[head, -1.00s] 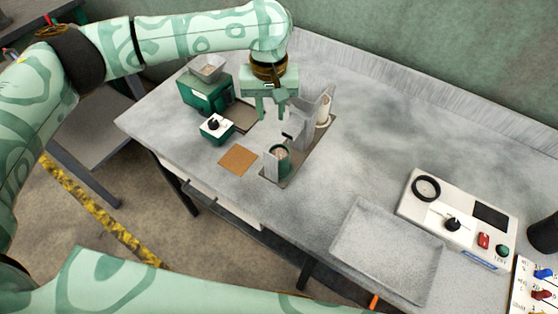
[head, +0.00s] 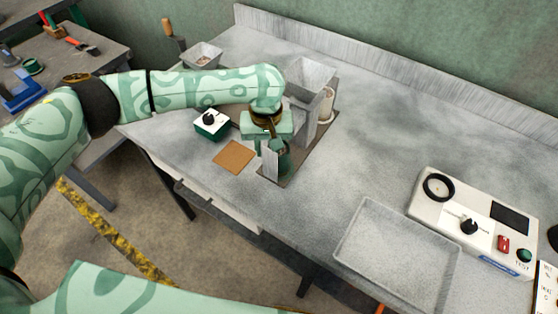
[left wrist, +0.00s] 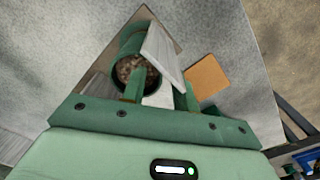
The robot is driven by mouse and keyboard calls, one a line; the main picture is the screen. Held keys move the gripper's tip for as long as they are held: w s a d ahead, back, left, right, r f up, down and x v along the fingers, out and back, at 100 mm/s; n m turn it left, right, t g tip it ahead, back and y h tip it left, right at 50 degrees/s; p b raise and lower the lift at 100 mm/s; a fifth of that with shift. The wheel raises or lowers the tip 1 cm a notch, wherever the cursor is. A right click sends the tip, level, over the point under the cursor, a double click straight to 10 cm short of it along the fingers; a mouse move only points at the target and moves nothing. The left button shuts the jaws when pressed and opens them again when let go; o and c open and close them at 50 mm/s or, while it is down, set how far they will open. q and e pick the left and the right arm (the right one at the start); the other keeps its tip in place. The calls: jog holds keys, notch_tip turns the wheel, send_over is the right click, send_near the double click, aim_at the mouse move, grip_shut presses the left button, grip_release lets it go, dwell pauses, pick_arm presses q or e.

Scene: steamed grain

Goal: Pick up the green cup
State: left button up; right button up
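The green cup (head: 285,163) stands on a dark base plate beside an upright grey plate, mostly hidden under my left gripper in the head view. In the left wrist view the cup (left wrist: 124,48) shows brown grain inside. My left gripper (head: 275,148) is low over the cup. In the left wrist view my left gripper (left wrist: 160,91) has its fingers apart. One finger overlaps the cup's mouth and the other is past the upright grey plate (left wrist: 164,55). I cannot tell whether a finger touches the cup. My right gripper is not in view.
A grey hopper (head: 311,78) and a pale cylinder (head: 327,104) stand just behind. A brown square pad (head: 234,157) and a green knob box (head: 211,124) lie to the left. A grey tray (head: 396,254) and a white control panel (head: 474,222) are at right. The table between is clear.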

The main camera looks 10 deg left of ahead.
pick_arm(q)
jog(key=shift+f, duration=0.2)
grip_shut()
